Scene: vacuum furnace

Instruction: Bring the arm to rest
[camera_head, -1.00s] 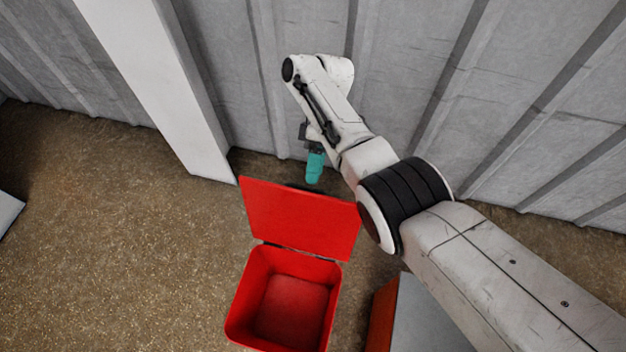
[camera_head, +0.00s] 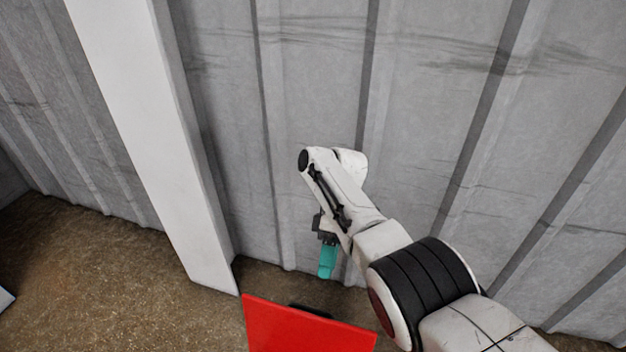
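My arm (camera_head: 425,290) reaches in from the lower right, bent at a black-banded joint, with its white wrist folded over at the far end. My gripper (camera_head: 327,262) hangs below the wrist, its teal fingers pointing down. It shows in front of the grey wall, above the top edge of a red lid in the picture. The fingers overlap into one block from this side, so I cannot tell whether they are apart. I see no object in them.
The raised red lid (camera_head: 305,328) of a bin stands at the bottom edge; the bin itself is out of view. A white post (camera_head: 150,140) leans at the left. The corrugated grey wall (camera_head: 420,90) is behind my arm. Bare brown floor (camera_head: 110,280) lies left.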

